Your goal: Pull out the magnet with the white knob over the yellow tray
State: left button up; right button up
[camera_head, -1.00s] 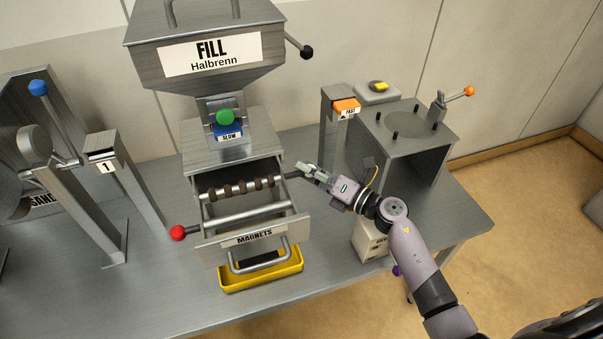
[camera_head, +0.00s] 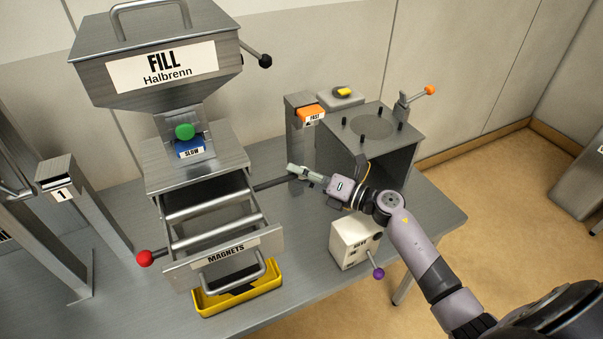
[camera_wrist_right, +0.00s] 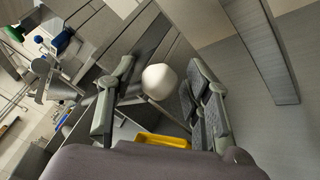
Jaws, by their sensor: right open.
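The open drawer marked MAGNETS (camera_head: 226,252) juts out under the FILL hopper, with two clean-looking steel bars across it. The yellow tray (camera_head: 272,292) lies on the table below the drawer's front handle; its dark contents are unclear. A dark rod (camera_head: 270,183) sticks out of the drawer's right side towards my right gripper (camera_head: 298,172). In the right wrist view the white knob (camera_wrist_right: 159,80) sits between the open fingers, and the yellow tray (camera_wrist_right: 165,140) shows beyond it. Whether a finger touches the knob is unclear. My left gripper is out of view.
A red knob (camera_head: 145,258) sticks out left of the drawer. A grey box housing (camera_head: 372,140) stands behind my right arm. A pale box (camera_head: 352,243) with a purple-knobbed lever sits at the table's right edge. Posts flank the hopper.

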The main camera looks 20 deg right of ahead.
jog(key=v, duration=1.2)
dwell(0.5)
